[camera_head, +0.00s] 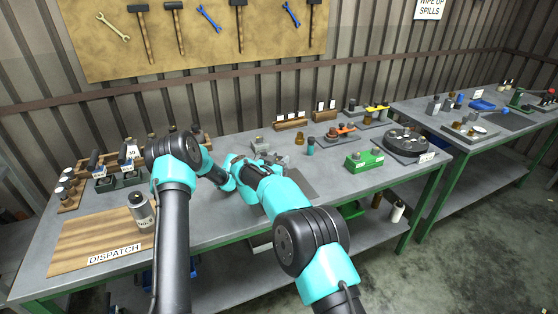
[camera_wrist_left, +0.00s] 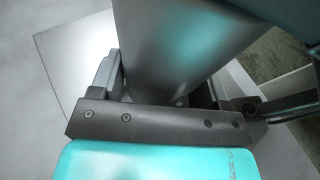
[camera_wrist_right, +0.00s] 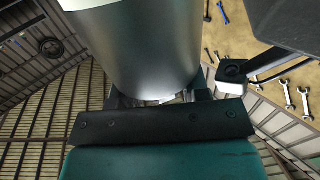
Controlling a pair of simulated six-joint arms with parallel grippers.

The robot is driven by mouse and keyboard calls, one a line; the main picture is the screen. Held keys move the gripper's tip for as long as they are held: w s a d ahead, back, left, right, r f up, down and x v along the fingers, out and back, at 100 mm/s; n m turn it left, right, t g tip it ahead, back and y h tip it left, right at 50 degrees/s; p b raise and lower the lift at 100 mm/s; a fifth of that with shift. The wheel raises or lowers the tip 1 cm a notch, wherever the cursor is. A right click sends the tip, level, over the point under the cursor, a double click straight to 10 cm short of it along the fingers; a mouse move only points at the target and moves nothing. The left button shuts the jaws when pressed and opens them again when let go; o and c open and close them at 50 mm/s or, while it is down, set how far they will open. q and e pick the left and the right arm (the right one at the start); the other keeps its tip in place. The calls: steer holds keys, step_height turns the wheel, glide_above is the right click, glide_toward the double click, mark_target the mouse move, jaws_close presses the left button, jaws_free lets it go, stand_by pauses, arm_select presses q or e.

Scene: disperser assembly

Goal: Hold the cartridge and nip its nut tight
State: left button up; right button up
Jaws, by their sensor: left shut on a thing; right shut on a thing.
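In the left wrist view, my left gripper (camera_wrist_left: 165,95) is shut on a smooth grey metal body (camera_wrist_left: 185,45), wide near the camera and narrower between the fingers. In the right wrist view, my right gripper (camera_wrist_right: 160,98) is shut on a smooth silver cylinder (camera_wrist_right: 140,45) with a pale rim. I cannot tell whether these are one cartridge or two parts, and no nut can be made out. In the head view, the right gripper (camera_head: 268,160) is over the middle of the bench, close to the end of the left arm, which hides the left gripper.
A grey labelled canister (camera_head: 139,208) stands on the wooden dispatch board (camera_head: 85,243) at left. Racks with bottles line the left back.

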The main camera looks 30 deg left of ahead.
steer(key=shift+m+h, duration=0.3)
steer(key=shift+h, duration=0.2)
steer(key=o, duration=0.9)
steer(key=shift+n+y, duration=0.4)
steer(key=shift+y, duration=0.3)
steer(key=shift+n+g+y, duration=0.4)
steer(key=shift+n+y, duration=0.7)
steer(key=shift+y, duration=0.55)
steer(key=shift+n+g+y, duration=0.4)
steer(key=shift+n+y, duration=0.7)
steer(key=shift+y, duration=0.55)
steer(key=shift+n+g+y, duration=1.4)
steer(key=shift+n+y, duration=0.3)
steer(key=shift+y, duration=0.4)
steer(key=shift+n+g+y, duration=1.5)
steer(key=shift+g+y, duration=0.1)
steer(key=shift+g, duration=0.3)
